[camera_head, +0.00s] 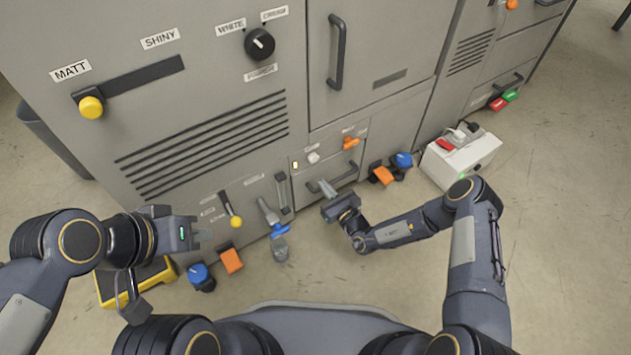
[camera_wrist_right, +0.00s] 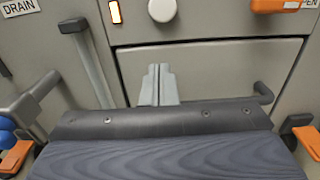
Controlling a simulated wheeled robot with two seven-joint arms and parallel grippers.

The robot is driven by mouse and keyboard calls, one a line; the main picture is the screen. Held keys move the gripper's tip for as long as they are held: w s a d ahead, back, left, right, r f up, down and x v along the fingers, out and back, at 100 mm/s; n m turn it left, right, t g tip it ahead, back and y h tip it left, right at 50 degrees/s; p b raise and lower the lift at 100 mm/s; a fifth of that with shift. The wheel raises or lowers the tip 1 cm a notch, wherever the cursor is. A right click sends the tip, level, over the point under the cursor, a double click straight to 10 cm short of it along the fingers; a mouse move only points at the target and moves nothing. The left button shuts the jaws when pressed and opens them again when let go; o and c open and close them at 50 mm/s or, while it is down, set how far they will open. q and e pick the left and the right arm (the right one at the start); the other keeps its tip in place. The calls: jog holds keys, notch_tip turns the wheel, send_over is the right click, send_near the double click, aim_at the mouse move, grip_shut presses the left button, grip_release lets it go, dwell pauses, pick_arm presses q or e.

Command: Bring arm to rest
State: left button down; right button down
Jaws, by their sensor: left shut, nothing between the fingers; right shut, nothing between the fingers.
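My right gripper (camera_head: 327,188) is shut and empty, in front of the low drawer of the grey machine (camera_head: 215,80). In the right wrist view its fingers (camera_wrist_right: 159,86) are together in front of the drawer face (camera_wrist_right: 215,68), left of the middle of the dark drawer handle (camera_wrist_right: 262,94); I cannot tell whether they touch it. My left gripper (camera_head: 202,238) is shut and empty at the left, near the yellow-knobbed lever (camera_head: 236,221). My right arm is bent, with its elbow out to the right.
A blue-handled valve (camera_head: 281,230) stands above a small clear container (camera_head: 280,250). Orange and blue pedals (camera_head: 231,260) sit on the floor, with another pair (camera_head: 383,175) further right. A white box (camera_head: 460,158) stands at the right. A yellow-edged item (camera_head: 108,289) lies at the left.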

jog(key=p+v, duration=0.2)
jog(key=v, duration=0.6)
jog(key=shift+d, duration=0.2)
jog(key=shift+f, duration=0.1)
